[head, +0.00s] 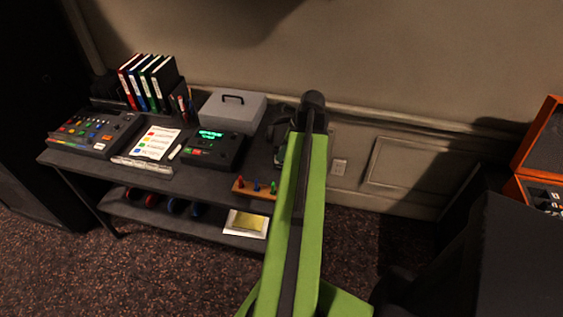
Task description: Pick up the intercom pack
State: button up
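A dark boxy device with a glowing green display (210,135) lies on the desk; I cannot tell whether it is the intercom pack. A dark object (280,138) at the desk's right end is partly hidden behind my green arm, and it is too dark and small to name. No other thing is clearly the intercom pack. My raised arm crosses the middle of the view and ends in a dark rounded joint over the desk's right end. My gripper's fingers do not show.
The dark desk (85,162) stands against the wall. It bears a mixing console (95,133), upright binders (148,85), a white card (155,143), a grey handled case (232,110) and a strip with coloured pegs (255,187). An orange-edged case (540,140) is right. Carpet in front is clear.

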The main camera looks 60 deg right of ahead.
grip_shut()
dwell(0.3)
